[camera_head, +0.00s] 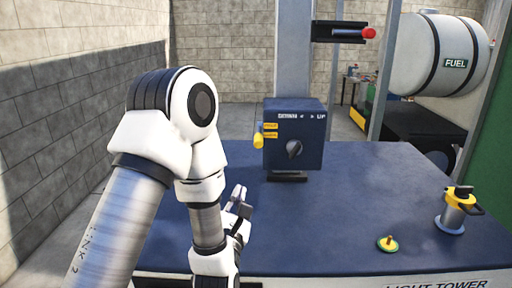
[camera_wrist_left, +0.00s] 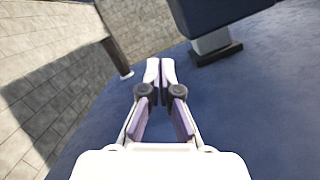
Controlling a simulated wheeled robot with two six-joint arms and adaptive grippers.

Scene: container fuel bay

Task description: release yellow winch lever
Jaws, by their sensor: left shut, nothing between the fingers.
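My left gripper (camera_head: 240,194) is below and left of the box, low over the blue deck, apart from the lever. Its fingers are shut with nothing between them; the closed fingertips also show in the left wrist view (camera_wrist_left: 160,70). There the box (camera_wrist_left: 220,10) is cut off at the top edge, and the lever is not visible. My right gripper is not in view.
The blue deck (camera_head: 350,215) is mostly clear. A yellow-capped filler neck (camera_head: 453,210) and a small yellow-green cap (camera_head: 387,243) are at its right. A grey mast (camera_head: 294,60) rises behind the box, with a red-tipped handle (camera_head: 368,33). A white fuel tank (camera_head: 437,53) stands behind right.

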